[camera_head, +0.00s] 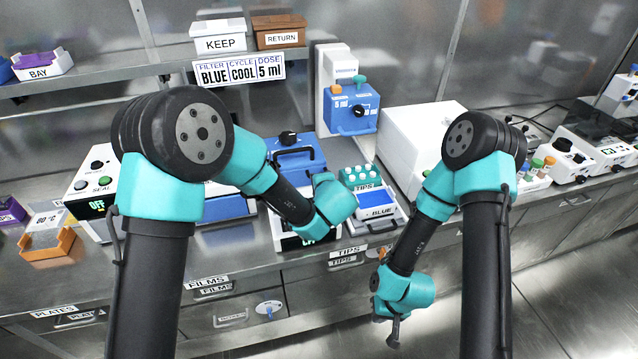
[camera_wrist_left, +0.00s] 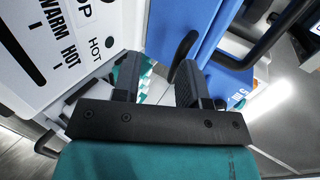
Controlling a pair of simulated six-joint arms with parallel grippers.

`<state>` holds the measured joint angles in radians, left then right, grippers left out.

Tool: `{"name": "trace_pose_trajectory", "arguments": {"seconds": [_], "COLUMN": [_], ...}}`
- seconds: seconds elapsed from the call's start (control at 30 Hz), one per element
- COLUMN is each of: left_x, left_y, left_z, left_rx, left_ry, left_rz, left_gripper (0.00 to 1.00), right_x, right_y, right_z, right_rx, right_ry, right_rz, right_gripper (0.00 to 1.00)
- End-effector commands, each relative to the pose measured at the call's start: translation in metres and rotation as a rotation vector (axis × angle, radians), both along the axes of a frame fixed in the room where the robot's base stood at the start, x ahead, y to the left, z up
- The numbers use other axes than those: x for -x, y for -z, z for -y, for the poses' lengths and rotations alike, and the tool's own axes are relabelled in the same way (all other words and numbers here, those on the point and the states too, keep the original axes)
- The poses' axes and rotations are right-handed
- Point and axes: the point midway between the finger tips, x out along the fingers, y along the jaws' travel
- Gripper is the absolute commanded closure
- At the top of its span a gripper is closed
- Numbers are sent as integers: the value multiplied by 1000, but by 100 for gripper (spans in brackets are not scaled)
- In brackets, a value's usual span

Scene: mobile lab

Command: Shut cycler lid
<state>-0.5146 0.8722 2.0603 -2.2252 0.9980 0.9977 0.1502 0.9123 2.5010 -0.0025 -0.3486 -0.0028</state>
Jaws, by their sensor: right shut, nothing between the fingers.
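The cycler's blue lid (camera_head: 312,150), with a black knob and black bar, shows behind my left forearm in the head view. The arm hides part of the machine, and I cannot tell the lid's exact angle. In the left wrist view, my left gripper (camera_wrist_left: 158,80) is open, its two dark fingers apart. A curved black handle (camera_wrist_left: 182,52) on a blue panel (camera_wrist_left: 222,75) lies by the right finger; contact is unclear. In the head view the left fingers are hidden behind the wrist. My right gripper (camera_head: 393,336) is shut and empty, hanging low before the counter.
A blue dispenser (camera_head: 352,110) stands behind. A sealer (camera_head: 97,190) is at left. In the left wrist view a white panel marked WARM and HOT (camera_wrist_left: 60,45) is close left.

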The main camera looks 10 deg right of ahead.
Motion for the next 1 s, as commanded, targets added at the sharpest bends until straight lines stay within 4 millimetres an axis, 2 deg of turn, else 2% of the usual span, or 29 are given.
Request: {"name": "trace_pose_trajectory", "arguments": {"seconds": [0.7, 0.83, 1.0], "left_x": [116, 129, 136], "left_y": [-68, -76, -80], "left_z": [20, 22, 22], "left_rx": [-1, 0, -1], "left_ry": [13, 13, 13], "left_rz": [10, 10, 9], "left_gripper": [62, 62, 62], "right_x": [0, 0, 0], "right_y": [0, 0, 0], "right_z": [0, 0, 0], "right_rx": [0, 0, 0], "right_ry": [0, 0, 0], "right_rz": [0, 0, 0], "right_gripper": [100, 100, 100]}}
